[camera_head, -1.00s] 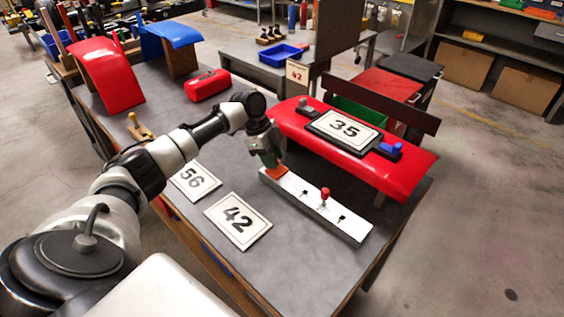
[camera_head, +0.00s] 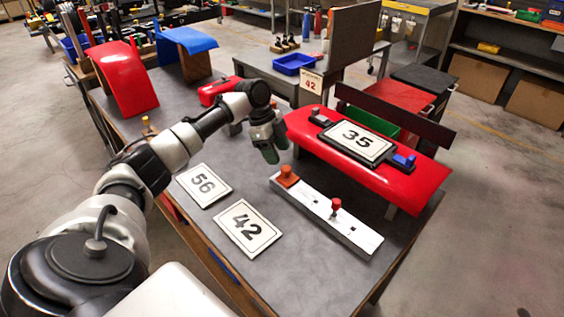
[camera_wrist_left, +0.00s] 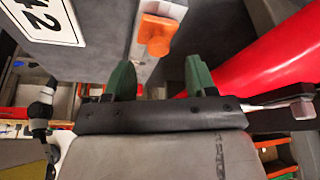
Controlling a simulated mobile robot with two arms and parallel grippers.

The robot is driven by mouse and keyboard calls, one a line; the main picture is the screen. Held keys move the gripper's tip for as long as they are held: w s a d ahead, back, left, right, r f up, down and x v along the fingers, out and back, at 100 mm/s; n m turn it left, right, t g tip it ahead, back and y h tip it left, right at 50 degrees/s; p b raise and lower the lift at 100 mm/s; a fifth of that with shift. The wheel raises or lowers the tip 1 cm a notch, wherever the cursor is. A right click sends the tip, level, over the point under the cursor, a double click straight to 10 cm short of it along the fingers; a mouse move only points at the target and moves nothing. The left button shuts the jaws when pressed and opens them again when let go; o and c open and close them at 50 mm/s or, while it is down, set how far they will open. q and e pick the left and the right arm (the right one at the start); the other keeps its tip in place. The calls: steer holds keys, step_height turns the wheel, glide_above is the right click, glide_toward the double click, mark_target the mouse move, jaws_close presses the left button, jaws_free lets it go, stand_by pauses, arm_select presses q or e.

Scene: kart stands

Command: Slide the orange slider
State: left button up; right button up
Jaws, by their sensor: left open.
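The orange slider (camera_head: 288,176) sits at the left end of a white bar (camera_head: 316,207) on the grey table. A red knob (camera_head: 336,206) stands further right on the same bar. In the left wrist view the orange slider (camera_wrist_left: 155,35) is ahead of the fingers, near the end of the bar. My left gripper (camera_head: 270,158) is above the table beyond the bar's left end. Its green fingers (camera_wrist_left: 159,80) are apart with nothing between them, and they do not appear to touch the slider. My right gripper is out of view.
Number plates 56 (camera_head: 203,186) and 42 (camera_head: 247,228) lie on the table left of the bar. A red panel (camera_head: 420,178) carrying plate 35 (camera_head: 354,141) stands behind it. A red case (camera_head: 215,88) is further back. The table's front right is clear.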

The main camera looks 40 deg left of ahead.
arm_select(q)
steer(key=v, duration=0.6)
stand_by(0.4)
